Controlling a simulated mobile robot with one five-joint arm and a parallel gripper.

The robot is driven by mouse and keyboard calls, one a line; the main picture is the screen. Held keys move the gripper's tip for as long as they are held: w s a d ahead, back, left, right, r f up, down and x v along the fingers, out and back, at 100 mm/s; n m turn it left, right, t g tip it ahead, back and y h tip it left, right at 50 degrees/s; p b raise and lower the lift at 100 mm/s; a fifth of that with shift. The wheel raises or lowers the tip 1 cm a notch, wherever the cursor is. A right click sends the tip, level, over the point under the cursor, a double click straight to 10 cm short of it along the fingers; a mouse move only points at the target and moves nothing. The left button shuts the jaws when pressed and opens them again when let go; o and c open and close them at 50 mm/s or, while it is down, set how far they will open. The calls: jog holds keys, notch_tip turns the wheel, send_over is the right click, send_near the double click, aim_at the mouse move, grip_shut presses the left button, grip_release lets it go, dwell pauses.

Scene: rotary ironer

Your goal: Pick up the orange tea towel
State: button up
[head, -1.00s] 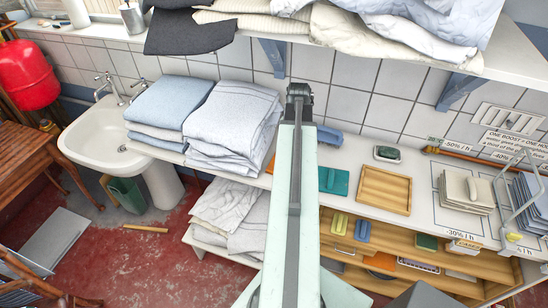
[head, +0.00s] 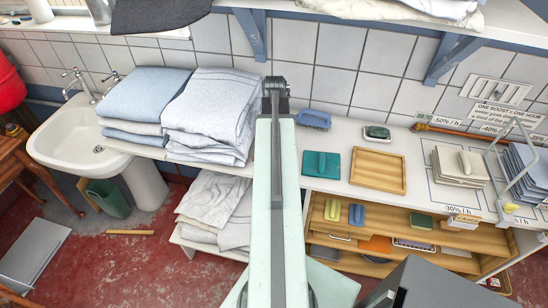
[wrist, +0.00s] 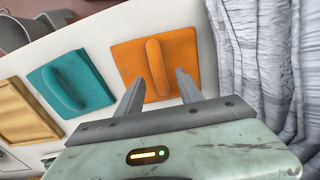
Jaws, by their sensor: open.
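The orange tea towel (wrist: 184,55) lies flat in the wrist view, a square with a raised rounded ridge across its middle. It is on the white worktop (wrist: 105,52), between a teal towel (wrist: 58,92) of the same form and a grey-white linen stack (wrist: 262,60). My gripper (wrist: 160,76) is open and empty. Its two fingers reach over the near edge of the orange towel, one on each side of the ridge. Whether they touch it I cannot tell. In the head view my arm hides that spot on the worktop.
In the head view, a wooden tray (head: 378,172) stands right of the teal towel (head: 320,165). Folded linen stacks (head: 211,115) are left of my arm. A blue brush (head: 314,119) lies at the back. A shelf (head: 350,14) overhangs the worktop. Another orange piece (head: 376,244) lies below.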

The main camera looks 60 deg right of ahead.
notch_tip(320, 180, down, 2)
jog(key=shift+f+b, duration=0.1)
jog(key=shift+b, duration=0.25)
jog(key=shift+r, duration=0.2)
grip_shut()
jog(key=shift+r, duration=0.1)
